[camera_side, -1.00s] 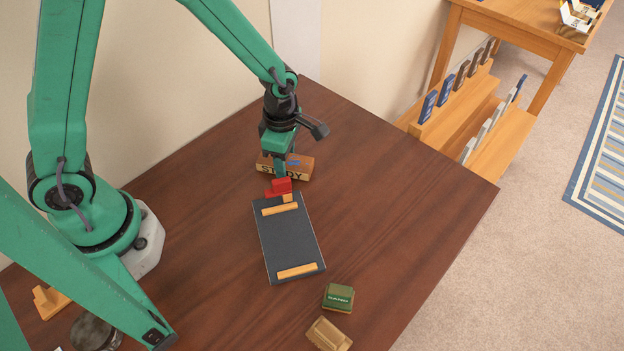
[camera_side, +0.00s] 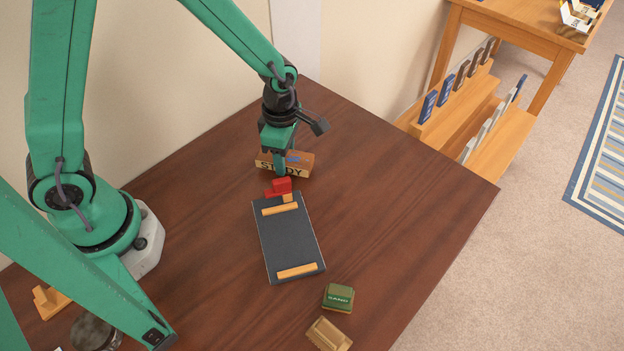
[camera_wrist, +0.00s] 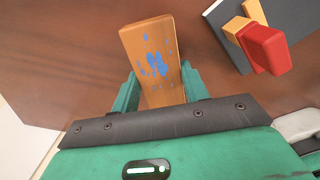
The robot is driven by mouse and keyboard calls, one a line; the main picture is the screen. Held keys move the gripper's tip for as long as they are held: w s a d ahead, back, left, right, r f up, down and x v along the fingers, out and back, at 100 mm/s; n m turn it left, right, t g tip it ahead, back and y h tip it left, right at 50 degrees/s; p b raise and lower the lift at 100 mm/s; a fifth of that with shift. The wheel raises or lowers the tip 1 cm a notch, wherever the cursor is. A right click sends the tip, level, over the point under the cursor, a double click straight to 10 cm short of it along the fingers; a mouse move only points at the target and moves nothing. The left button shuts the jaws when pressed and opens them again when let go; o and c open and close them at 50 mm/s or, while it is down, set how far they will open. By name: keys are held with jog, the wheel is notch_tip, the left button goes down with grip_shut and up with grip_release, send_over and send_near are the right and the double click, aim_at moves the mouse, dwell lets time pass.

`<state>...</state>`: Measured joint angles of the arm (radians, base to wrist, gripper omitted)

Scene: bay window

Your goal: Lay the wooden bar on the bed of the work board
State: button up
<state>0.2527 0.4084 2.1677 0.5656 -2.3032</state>
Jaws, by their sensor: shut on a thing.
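The wooden bar (camera_side: 266,165) is a brown block with dark lettering on its side and blue marks on top. My gripper (camera_side: 281,168) is shut on it at the far side of the table, behind the work board. In the wrist view the bar (camera_wrist: 148,40) lies lengthwise between the two green fingers (camera_wrist: 158,90). I cannot tell how far its underside is above the table. The work board (camera_side: 287,240) lies flat with a bare dark grey bed, a light wood strip at each end and a red piece (camera_side: 281,186) at its far end. Its corner (camera_wrist: 282,15) shows in the wrist view.
A green block (camera_side: 338,297) and a tan wooden brush-like piece (camera_side: 330,334) lie near the front table edge. A small wooden piece (camera_side: 50,301) and a dark round object (camera_side: 95,332) sit at left. The table right of the board is clear.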

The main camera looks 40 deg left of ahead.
jog(key=shift+r, duration=0.1)
jog(key=shift+r, duration=1.65)
jog(key=shift+r, duration=0.1)
jog(key=m, duration=0.1)
jog(key=w+a+r+m, duration=0.1)
jog(key=m, duration=0.1)
jog(key=r+m, duration=0.1)
jog(key=shift+w+a+r, duration=0.2)
jog(key=shift+w+a, duration=0.1)
jog(key=w+a+r+m, duration=0.1)
jog(key=a+r+m, duration=0.2)
jog(key=m, duration=0.6)
jog(key=w+a+r+m, duration=0.2)
jog(key=a+r+m, duration=0.2)
jog(key=r+m, duration=0.4)
jog(key=shift+a+r+m, duration=0.3)
jog(key=shift+m, duration=0.9)
